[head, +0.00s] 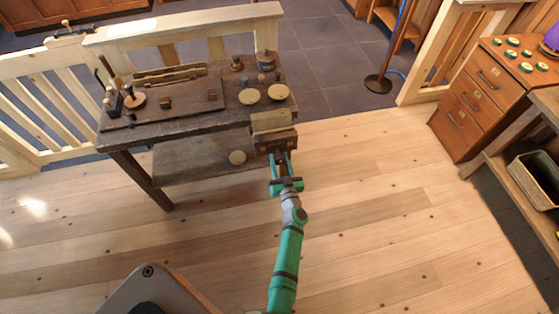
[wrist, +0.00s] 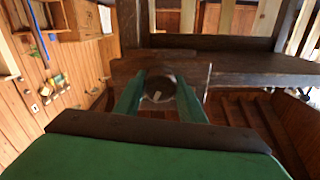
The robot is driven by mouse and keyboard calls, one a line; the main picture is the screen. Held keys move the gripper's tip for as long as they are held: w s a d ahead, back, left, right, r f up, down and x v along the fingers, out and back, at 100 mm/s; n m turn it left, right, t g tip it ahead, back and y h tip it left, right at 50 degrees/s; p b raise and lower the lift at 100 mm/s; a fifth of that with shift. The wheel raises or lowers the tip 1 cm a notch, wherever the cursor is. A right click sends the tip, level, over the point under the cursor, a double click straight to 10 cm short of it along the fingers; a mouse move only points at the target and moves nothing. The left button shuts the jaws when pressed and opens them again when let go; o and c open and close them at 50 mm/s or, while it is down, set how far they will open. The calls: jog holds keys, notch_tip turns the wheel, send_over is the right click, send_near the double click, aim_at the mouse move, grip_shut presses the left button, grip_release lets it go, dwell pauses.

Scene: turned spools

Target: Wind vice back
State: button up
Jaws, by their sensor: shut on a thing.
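The vice (head: 274,137) is a dark wooden jaw block at the right front corner of the workbench (head: 200,126). In the wrist view its dark jaw (wrist: 190,62) spans the middle. A round dark knob or screw end (wrist: 160,82) sticks out toward me, with a small pale mark on its face. My gripper (head: 281,158) has green fingers and reaches the vice from the front. In the wrist view the fingers (wrist: 159,95) lie on either side of the round end, shut on it. In the head view the gripper hides that end.
Round pale wooden discs (head: 278,92), turned spools and tools lie on the bench top. A pale railing (head: 183,24) stands behind it. A drawer cabinet (head: 480,95) and a side bench with a bin (head: 536,180) stand at right. The plank floor in front is clear.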

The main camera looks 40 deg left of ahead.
jog(key=n, duration=1)
jog(key=shift+n, duration=0.4)
jog(key=n, duration=0.5)
jog(key=shift+a, duration=0.15)
jog(key=n, duration=0.5)
jog(key=shift+n, duration=0.5)
jog(key=o, duration=1)
jog(key=shift+o, duration=0.2)
